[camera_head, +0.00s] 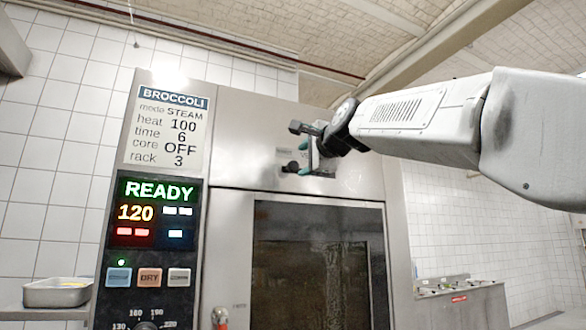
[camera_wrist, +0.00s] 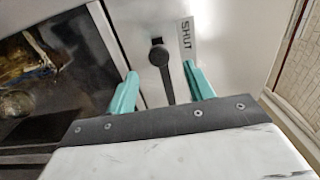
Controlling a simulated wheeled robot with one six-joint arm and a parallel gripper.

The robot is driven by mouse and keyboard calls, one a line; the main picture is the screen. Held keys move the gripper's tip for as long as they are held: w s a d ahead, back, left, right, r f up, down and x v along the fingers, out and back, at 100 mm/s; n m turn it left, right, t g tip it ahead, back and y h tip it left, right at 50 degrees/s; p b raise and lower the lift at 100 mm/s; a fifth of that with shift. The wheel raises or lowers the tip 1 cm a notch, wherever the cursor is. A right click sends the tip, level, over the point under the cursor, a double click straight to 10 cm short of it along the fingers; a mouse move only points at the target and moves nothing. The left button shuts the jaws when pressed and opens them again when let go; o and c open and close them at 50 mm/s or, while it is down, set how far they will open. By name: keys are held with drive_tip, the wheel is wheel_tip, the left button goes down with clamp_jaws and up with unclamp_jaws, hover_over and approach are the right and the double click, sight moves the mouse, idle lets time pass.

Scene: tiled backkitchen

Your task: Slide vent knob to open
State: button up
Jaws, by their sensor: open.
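The vent knob (camera_wrist: 158,56) is a dark round knob on the oven's steel front. A dark strip, perhaps its slot or stem, runs from it toward my gripper in the wrist view. A label reading SHUT (camera_wrist: 187,40) is beside the knob. My gripper (camera_wrist: 160,72) is open, its two teal fingers apart on either side of the strip. The knob shows just beyond and between the fingertips; I see no grip on it. In the head view my gripper (camera_head: 307,150) is at the panel above the oven door, partly hiding the knob area.
The oven door (camera_head: 312,260) with its dark window is below the panel. A control panel (camera_head: 150,230) reading READY and 120 is at left, under a BROCCOLI card (camera_head: 166,130). A metal tray (camera_head: 57,291) stands at far left. A steel counter (camera_head: 465,303) is at right.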

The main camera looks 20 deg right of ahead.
sight(294, 165)
drive_tip(key=w, duration=0.7)
drive_tip(key=shift+w, duration=0.25)
